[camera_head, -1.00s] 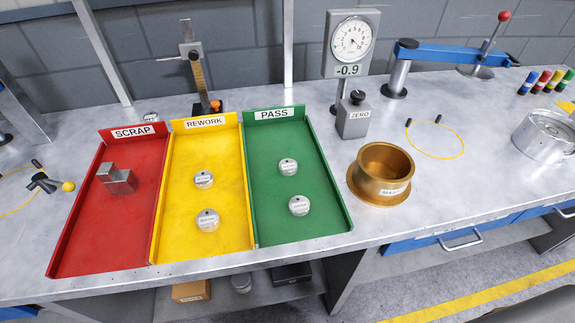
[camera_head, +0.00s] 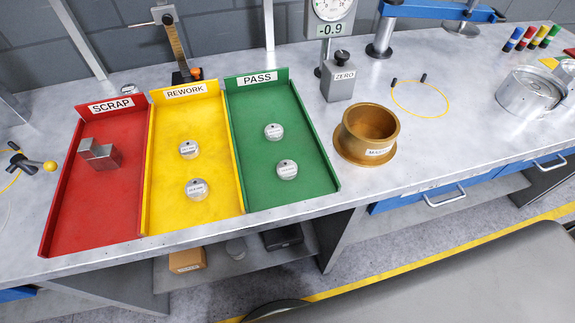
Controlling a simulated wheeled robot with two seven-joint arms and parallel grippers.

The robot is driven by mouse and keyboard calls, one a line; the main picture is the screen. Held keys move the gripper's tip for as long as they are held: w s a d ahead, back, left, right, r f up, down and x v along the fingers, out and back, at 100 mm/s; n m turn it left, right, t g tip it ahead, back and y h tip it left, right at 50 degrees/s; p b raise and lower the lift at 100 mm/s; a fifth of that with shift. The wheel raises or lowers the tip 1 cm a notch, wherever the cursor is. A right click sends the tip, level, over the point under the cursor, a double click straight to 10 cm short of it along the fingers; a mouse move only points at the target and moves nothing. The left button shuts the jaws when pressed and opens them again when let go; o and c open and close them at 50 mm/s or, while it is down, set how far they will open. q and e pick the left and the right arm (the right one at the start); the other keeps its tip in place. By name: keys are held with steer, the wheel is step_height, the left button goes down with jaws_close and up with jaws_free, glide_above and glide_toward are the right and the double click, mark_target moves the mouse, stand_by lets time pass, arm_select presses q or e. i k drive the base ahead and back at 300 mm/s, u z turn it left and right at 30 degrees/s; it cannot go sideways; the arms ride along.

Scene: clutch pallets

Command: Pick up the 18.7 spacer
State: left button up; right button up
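Several small silver discs with labels too small to read lie in the trays, so I cannot tell which one is the 18.7 spacer. Two discs lie in the yellow REWORK tray (camera_head: 173,215), an upper disc (camera_head: 189,149) and a lower disc (camera_head: 197,189). Two more lie in the green PASS tray (camera_head: 318,190), an upper disc (camera_head: 274,131) and a lower disc (camera_head: 287,169). Another small silver piece (camera_head: 128,89) sits behind the trays, partly hidden. Neither of my grippers is in view.
The red SCRAP tray (camera_head: 85,220) holds grey metal blocks (camera_head: 100,153). A brass master ring (camera_head: 368,135) stands right of the trays. A ZERO block (camera_head: 339,83) and a dial gauge (camera_head: 330,12) reading -0.9 stand behind.

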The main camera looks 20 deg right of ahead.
mark_target(189, 149)
steer(key=u, duration=2.1)
steer(key=k, duration=0.95)
steer(key=z, duration=1.7)
